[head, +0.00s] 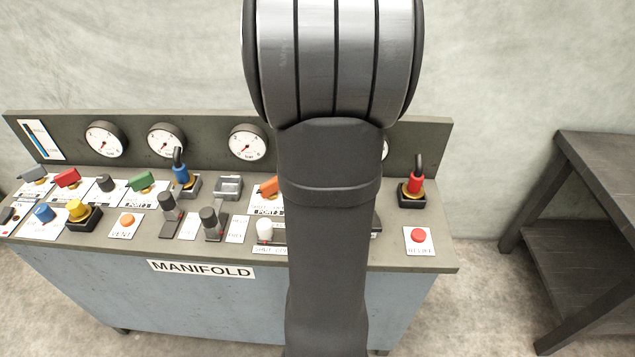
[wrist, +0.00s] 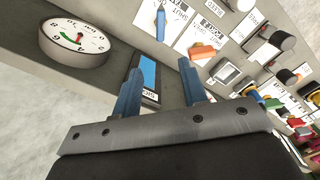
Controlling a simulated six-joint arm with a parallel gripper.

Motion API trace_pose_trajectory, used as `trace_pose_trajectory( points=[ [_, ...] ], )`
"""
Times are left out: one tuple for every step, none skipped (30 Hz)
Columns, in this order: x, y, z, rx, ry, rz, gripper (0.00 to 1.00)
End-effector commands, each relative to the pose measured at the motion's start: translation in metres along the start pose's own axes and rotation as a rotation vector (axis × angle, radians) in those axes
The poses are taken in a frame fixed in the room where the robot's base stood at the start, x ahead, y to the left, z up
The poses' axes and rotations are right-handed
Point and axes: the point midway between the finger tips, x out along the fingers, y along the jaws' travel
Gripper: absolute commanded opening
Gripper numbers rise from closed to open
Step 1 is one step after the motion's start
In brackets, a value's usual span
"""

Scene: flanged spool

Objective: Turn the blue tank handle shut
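In the wrist view a blue handle (wrist: 160,24) stands on a white labelled plate near the top. I take it for the tank handle, but I cannot read its label surely. My arm seems to hide it in the head view. My gripper (wrist: 158,76) has two blue fingers spread apart with nothing held between them. The handle appears beyond the fingertips, apart from them. The gripper itself is not visible in the head view.
An orange handle (wrist: 203,52) is close to the blue one. A round gauge (wrist: 75,42) is at the left of the wrist view. Several knobs, handles and a red button (head: 418,236) crowd the manifold bench. A dark table (head: 600,165) stands at the right.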

Motion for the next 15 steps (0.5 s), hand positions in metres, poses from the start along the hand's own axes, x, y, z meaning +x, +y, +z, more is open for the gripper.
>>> trace_pose_trajectory(
  points=[
    [0.008,-0.001,0.000,0.071,-0.002,-0.002,0.39],
    [0.012,-0.001,0.001,0.112,-0.001,-0.001,0.39],
    [0.016,-0.001,0.001,0.160,-0.002,-0.002,0.39],
    [0.018,-0.002,0.001,0.190,-0.002,-0.001,0.39],
    [0.021,-0.002,0.001,0.216,-0.001,-0.001,0.39],
    [0.023,-0.002,0.001,0.244,0.000,0.000,0.39],
    [0.024,-0.002,0.001,0.260,0.000,0.000,0.39],
    [0.025,-0.002,0.001,0.272,0.000,0.000,0.39],
    [0.027,-0.002,0.001,0.283,-0.001,0.000,0.39],
    [0.029,-0.002,0.001,0.287,-0.001,-0.001,0.39],
    [0.031,-0.002,0.001,0.289,-0.001,-0.001,0.39],
    [0.035,-0.002,0.001,0.290,-0.001,-0.001,0.39],
    [0.038,-0.002,0.001,0.290,-0.001,-0.001,0.39],
    [0.042,-0.002,0.001,0.289,-0.002,-0.002,0.39],
    [0.049,-0.002,0.001,0.289,-0.002,-0.002,0.39]
  ],
)
